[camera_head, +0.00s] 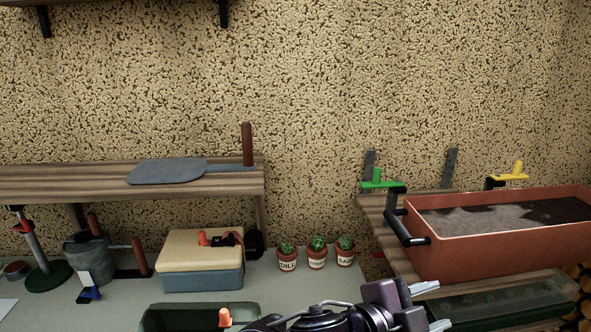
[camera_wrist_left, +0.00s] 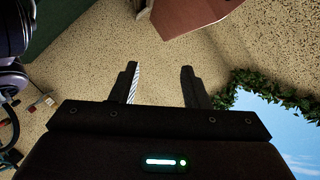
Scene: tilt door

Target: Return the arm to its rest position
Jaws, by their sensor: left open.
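My left arm comes in at the bottom of the head view, with its left gripper (camera_head: 432,306) right of centre, pointing right. The two fingers are apart with nothing seen between them. The left wrist view also shows the left gripper (camera_wrist_left: 160,72) open and empty, with a speckled wall beyond it. In the head view it is below the terracotta planter (camera_head: 500,256) and near the left end of a dark green glassy box (camera_head: 515,302), which it partly overlaps in the picture. I cannot tell whether they touch. My right gripper is not in view.
A wooden shelf (camera_head: 60,184) holds a trowel (camera_head: 166,171). On the grey bench (camera_head: 270,290) stand a cream-lidded box (camera_head: 205,248), several small cactus pots (camera_head: 317,255) and a grey can (camera_head: 88,255). A dark green tray (camera_head: 165,318) lies in front.

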